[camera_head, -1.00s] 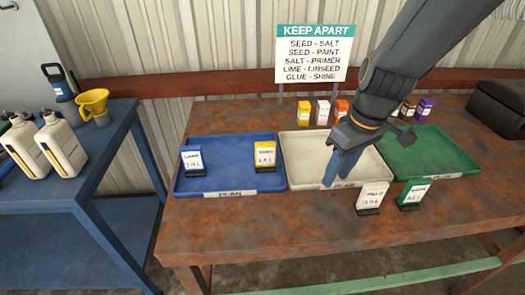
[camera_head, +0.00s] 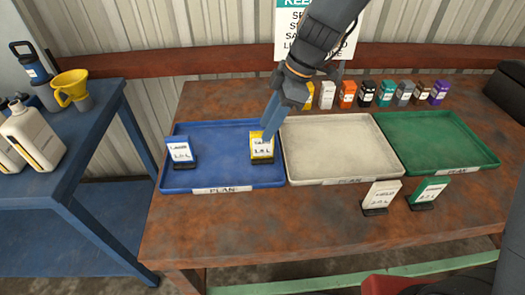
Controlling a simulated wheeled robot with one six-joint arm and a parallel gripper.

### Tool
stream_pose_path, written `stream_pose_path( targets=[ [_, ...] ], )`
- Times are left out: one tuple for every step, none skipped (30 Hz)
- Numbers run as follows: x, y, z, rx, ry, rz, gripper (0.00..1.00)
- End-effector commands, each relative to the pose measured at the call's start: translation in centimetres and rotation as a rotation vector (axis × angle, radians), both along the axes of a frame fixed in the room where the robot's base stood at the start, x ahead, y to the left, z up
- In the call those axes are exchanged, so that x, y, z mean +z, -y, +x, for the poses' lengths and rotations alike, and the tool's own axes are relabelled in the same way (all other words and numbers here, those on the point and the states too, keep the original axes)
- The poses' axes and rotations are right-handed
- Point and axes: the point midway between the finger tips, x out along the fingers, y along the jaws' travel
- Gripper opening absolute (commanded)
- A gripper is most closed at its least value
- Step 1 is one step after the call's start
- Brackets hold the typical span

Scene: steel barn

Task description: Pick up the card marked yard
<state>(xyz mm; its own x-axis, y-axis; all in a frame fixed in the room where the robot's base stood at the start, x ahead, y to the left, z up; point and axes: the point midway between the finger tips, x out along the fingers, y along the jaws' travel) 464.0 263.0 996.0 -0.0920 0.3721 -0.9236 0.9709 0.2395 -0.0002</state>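A yellow-edged card (camera_head: 261,149) stands upright in a dark base at the right end of the blue tray (camera_head: 215,133). My gripper (camera_head: 270,128) points down with its blue fingers at that card's upper right edge. One finger covers the other, so the gap and any contact are unclear. A blue-edged card (camera_head: 181,154) stands at the left of the same tray. A white card (camera_head: 381,195) and a green-edged card (camera_head: 428,190) stand on the table in front of the other trays. The card names are too small to read, so I cannot tell which says yard.
A white tray (camera_head: 340,170) and a green tray (camera_head: 455,155) sit right of the blue one. Several small coloured containers (camera_head: 387,94) line the back. A keep-apart sign stands behind my arm. A blue side table (camera_head: 75,175) holds jugs and a yellow funnel (camera_head: 71,85).

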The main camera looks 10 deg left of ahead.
Motion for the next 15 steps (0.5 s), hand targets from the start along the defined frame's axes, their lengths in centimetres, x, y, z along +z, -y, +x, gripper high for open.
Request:
stream_pose_path(
  targets=[
    [-0.5, 0.0, 0.1, -0.001, 0.000, 0.000, 0.34],
    [-0.6, 0.0, 0.2, -0.001, 0.000, 0.000, 0.34],
    [-0.7, 0.0, 0.2, -0.002, 0.000, 0.000, 0.34],
    [-0.7, 0.0, 0.2, -0.002, -0.001, 0.000, 0.34],
    [-0.9, 0.0, 0.2, -0.003, -0.001, 0.000, 0.34],
    [-1.1, -0.1, 0.2, -0.003, -0.001, 0.000, 0.34],
    [-1.3, -0.2, 0.1, -0.003, -0.002, -0.002, 0.34],
    [-1.6, -0.3, 0.1, -0.003, -0.002, -0.002, 0.34],
    [-1.9, -0.4, 0.0, -0.003, -0.003, -0.002, 0.34],
    [-2.2, -0.5, 0.0, -0.004, -0.003, -0.002, 0.34],
    [-2.5, -0.6, 0.0, -0.004, -0.003, -0.002, 0.34],
    [-2.8, -0.7, 0.0, -0.004, -0.003, -0.002, 0.34],
    [-3.0, -0.8, -0.1, -0.005, -0.002, -0.001, 0.34],
    [-3.2, -0.9, -0.1, -0.004, -0.003, -0.002, 0.34],
    [-3.4, -1.0, -0.1, -0.005, -0.003, -0.002, 0.34]
  ],
)
